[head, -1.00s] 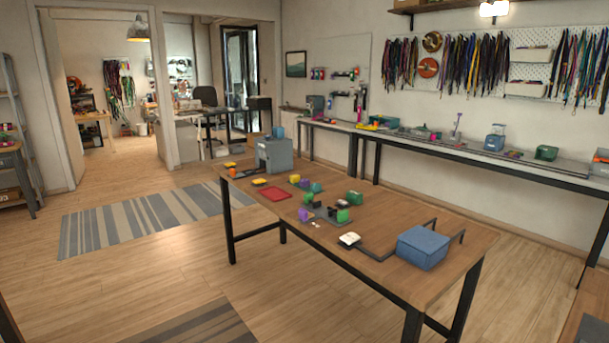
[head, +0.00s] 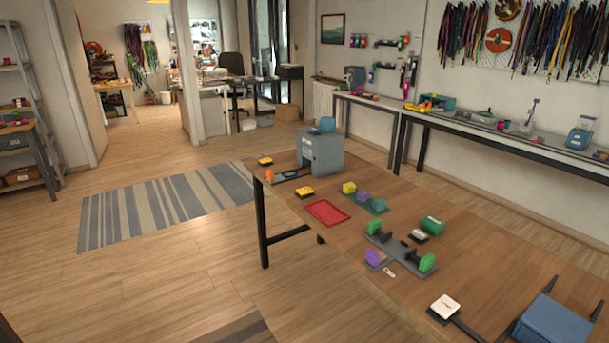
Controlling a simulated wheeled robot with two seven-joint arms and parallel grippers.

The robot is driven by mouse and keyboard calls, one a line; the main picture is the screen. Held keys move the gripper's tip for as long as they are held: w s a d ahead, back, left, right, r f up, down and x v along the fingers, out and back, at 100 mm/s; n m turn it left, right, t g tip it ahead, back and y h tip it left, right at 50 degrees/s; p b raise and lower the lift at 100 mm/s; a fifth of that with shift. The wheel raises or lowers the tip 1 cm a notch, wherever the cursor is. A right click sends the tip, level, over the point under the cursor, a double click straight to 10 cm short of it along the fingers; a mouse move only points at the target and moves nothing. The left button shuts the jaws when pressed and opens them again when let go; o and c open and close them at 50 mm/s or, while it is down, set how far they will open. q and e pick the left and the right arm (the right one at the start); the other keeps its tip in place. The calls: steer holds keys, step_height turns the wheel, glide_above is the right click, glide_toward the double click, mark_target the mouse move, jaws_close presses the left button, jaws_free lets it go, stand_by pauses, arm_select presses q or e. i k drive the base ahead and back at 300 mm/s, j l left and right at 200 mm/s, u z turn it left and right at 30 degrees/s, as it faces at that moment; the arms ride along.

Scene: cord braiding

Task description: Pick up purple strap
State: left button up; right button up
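Two small purple items show on the wooden table in the head view. One purple piece (head: 374,257) is at the table's near left side, beside a grey fixture (head: 396,254) with green blocks. The other purple piece (head: 362,196) sits between a yellow piece (head: 348,187) and a green piece (head: 379,205). Both are too small to tell which one is the strap. Neither of my grippers is in view.
The wooden table (head: 470,262) also bears a grey machine (head: 321,153), a red tray (head: 327,212), a white-topped block (head: 445,306) and a blue box (head: 552,325). A striped rug (head: 165,205) lies on open floor at the left. A long bench (head: 470,130) runs along the wall.

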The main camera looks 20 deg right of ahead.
mark_target(363, 195)
steer(key=i+z, duration=0.1)
steer(key=i, duration=0.4)
steer(key=i+j+z, duration=0.15)
steer(key=i, duration=0.35)
steer(key=i+j+z, duration=0.1)
steer(key=i, duration=0.4)
